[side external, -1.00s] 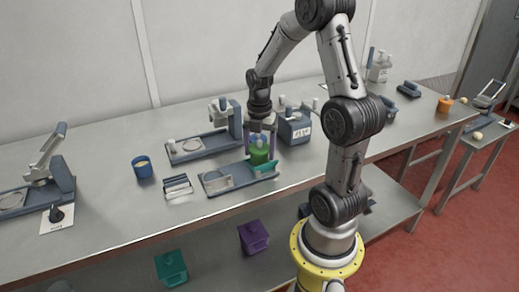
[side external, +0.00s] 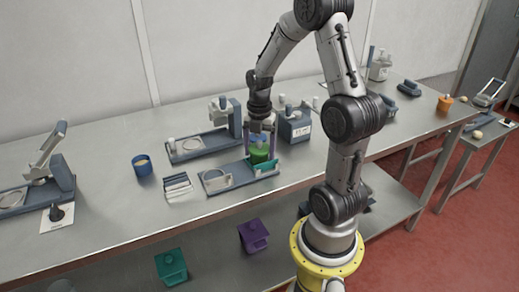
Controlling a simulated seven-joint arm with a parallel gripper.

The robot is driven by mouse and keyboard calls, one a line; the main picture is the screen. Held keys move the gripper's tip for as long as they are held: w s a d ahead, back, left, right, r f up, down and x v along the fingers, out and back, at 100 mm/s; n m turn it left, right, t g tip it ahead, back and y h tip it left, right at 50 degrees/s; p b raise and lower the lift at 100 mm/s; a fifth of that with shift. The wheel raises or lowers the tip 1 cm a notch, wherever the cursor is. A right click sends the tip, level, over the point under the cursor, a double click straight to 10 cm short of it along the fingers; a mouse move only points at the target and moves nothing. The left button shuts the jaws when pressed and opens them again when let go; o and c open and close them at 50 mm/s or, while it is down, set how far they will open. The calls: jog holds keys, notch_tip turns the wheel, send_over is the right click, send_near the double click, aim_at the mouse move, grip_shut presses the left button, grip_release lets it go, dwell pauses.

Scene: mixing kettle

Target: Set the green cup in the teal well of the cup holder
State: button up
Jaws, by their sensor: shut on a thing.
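The green cup (side external: 259,154) is upright at the right end of the blue-grey cup holder (side external: 231,184). The teal well (side external: 266,169) is at that end, and its teal wall shows in front of and below the cup. My gripper (side external: 261,143) points down from above and is shut on the green cup. The cup's base is hidden behind the teal wall, so I cannot tell whether it rests on the well's floor or is held just above it.
A blue cup (side external: 142,166) and a small rack (side external: 178,186) stand left of the holder. A blue-grey box (side external: 294,124) stands close behind right of my gripper. A press-like stand (side external: 222,122) is behind the holder. The front table strip is clear.

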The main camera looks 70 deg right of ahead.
jog(key=shift+f, duration=0.3)
dwell(0.4)
jog(key=o, duration=1.2)
jog(key=shift+r, duration=0.1)
jog(key=shift+r, duration=3.4)
